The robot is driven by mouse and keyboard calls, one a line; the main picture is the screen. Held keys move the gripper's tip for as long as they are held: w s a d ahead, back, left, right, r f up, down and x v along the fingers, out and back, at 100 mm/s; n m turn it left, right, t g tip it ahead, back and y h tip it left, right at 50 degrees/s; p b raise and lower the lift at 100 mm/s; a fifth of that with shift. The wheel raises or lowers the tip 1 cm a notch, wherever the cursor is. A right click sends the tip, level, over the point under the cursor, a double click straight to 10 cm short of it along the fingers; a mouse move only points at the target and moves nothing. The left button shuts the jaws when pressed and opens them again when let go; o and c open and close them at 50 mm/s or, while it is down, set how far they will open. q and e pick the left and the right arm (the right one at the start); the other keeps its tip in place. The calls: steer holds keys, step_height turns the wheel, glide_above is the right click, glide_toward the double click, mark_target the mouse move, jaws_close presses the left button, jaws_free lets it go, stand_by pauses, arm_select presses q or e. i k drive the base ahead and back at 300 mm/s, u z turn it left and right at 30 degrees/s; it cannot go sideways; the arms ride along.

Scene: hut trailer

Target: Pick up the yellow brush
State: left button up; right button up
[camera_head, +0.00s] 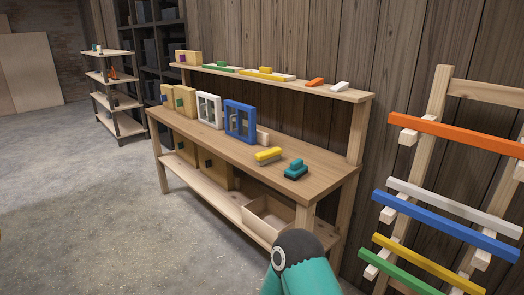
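The yellow brush (268,154) lies on the wooden workbench top (243,153), near its front edge and right of the middle. It has a yellow upper part and a paler underside. A teal and dark object (295,169) sits just right of it, apart from it, near the bench's right end. Neither of my grippers is in view. Only a teal and black part of my own arm shows at the bottom, in front of the bench's right end.
Blue and white frames (240,120) and wooden boxes stand left on the bench. A shelf (330,91) above carries coloured pieces. An open wooden box (268,213) sits below. A rack with coloured bars (430,205) stands right. The floor (90,220) at left is clear.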

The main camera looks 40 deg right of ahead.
mark_target(273, 155)
steer(key=z, duration=0.25)
steer(key=i, duration=1.4)
steer(key=z, duration=0.7)
steer(key=i, duration=1.1)
steer(key=z, duration=0.3)
